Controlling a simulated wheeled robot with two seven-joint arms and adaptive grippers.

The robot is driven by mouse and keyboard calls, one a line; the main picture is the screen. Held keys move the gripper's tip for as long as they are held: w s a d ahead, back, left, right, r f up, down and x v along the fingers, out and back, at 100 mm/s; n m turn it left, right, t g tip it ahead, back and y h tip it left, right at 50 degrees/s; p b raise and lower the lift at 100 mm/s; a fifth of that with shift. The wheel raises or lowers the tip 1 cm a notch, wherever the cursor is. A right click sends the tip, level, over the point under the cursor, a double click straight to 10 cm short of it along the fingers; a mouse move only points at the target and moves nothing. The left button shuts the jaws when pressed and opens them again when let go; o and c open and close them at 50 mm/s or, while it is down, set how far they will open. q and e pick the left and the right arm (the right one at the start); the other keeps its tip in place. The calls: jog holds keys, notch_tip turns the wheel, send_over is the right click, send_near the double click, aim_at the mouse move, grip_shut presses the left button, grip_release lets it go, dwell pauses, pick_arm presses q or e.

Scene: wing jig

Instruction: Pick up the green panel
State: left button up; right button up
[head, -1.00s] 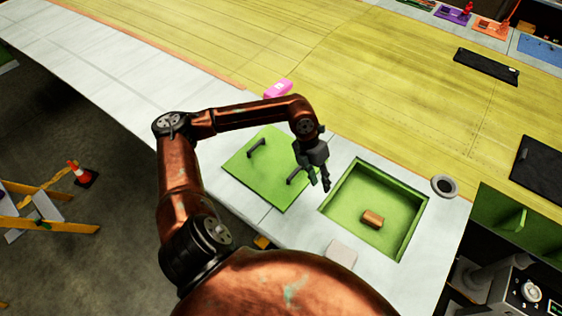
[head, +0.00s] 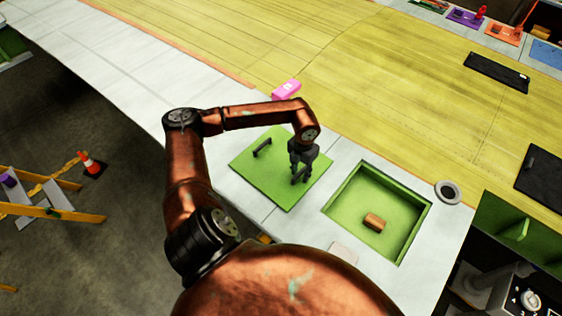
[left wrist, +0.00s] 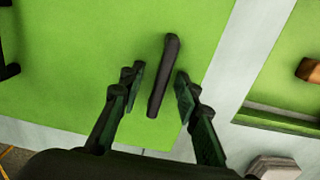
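The green panel (head: 273,185) lies flat on the pale wing surface, left of a green-lined recess. It has two dark handles, and the far-left one (head: 262,148) stands free. My left gripper (head: 299,178) is over the panel's right handle. In the left wrist view that handle (left wrist: 164,75) lies between the two open fingers (left wrist: 158,95), with a visible gap on each side. The panel (left wrist: 75,70) fills much of that view. My right gripper is not in view.
The open green recess (head: 345,192) holds a brown block (head: 374,222). A grey ring (head: 447,192) lies beside it, and a pink object (head: 286,90) lies beyond the panel. A light square piece (head: 343,252) sits near the front edge.

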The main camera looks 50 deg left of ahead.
pick_arm(q)
grip_shut()
dwell(0.3)
dwell(0.4)
